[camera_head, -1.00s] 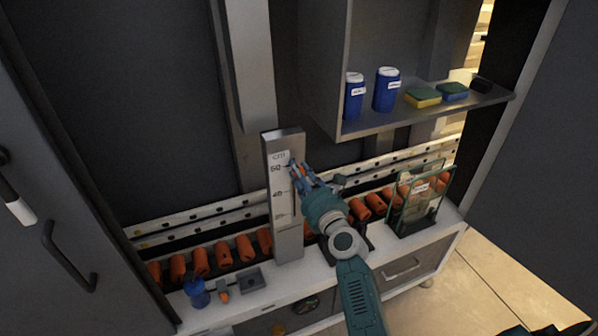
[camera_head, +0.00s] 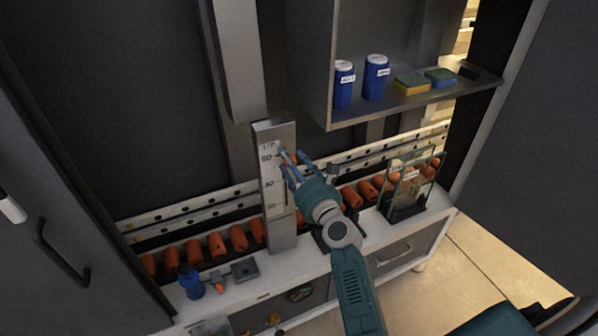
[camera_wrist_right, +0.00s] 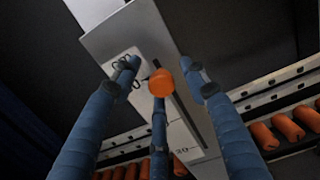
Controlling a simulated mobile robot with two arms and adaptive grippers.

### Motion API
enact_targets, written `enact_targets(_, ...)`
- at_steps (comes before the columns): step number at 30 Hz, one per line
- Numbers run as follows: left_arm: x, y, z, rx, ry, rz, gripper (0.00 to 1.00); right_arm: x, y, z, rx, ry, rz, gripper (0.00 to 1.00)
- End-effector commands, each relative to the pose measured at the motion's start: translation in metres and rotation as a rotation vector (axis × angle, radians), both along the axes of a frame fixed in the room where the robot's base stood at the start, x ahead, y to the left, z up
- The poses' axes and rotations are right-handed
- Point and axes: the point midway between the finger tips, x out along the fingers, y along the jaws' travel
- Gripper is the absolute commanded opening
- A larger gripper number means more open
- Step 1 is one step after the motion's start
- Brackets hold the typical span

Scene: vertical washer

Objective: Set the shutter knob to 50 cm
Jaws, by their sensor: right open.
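The upright grey shutter scale (camera_head: 282,235) stands on the bench and carries a white strip marked in cm, with 60, 40 and 20 readable. The orange shutter knob (camera_wrist_right: 162,82) sits at the slot in the upper part of the scale in the right wrist view. In the head view only a bit of orange shows between the fingers, so its exact reading cannot be told. My right gripper (camera_head: 289,161) is open at the scale near the 60 mark. Its blue fingers (camera_wrist_right: 160,92) are spread around the knob; contact is unclear. My left gripper is not in view.
Orange rollers (camera_head: 217,246) and perforated rails (camera_head: 185,212) run behind the scale. A shelf (camera_head: 430,98) with blue containers (camera_head: 376,77) and sponges (camera_head: 412,84) overhangs at right. A glass-sided holder (camera_head: 408,188) stands on the bench right of my arm. A blue bottle (camera_head: 192,283) stands at left.

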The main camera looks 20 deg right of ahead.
Motion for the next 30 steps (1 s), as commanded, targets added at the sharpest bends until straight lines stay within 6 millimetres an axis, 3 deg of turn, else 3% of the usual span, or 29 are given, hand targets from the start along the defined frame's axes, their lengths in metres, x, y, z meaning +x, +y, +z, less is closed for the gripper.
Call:
enact_targets(9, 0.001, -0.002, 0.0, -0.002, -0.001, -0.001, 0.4, -0.067, -0.002, -0.001, 0.0, 0.002, -0.001, 0.44)
enact_targets(15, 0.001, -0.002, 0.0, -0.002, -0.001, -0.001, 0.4, -0.098, -0.003, 0.0, 0.0, 0.0, -0.001, 0.44)
enact_targets(21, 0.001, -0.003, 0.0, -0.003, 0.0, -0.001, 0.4, -0.11, -0.003, 0.001, 0.0, -0.003, 0.0, 0.44)
enact_targets(30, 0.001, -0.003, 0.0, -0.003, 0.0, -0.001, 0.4, -0.11, -0.003, 0.002, 0.0, -0.003, 0.0, 0.44)
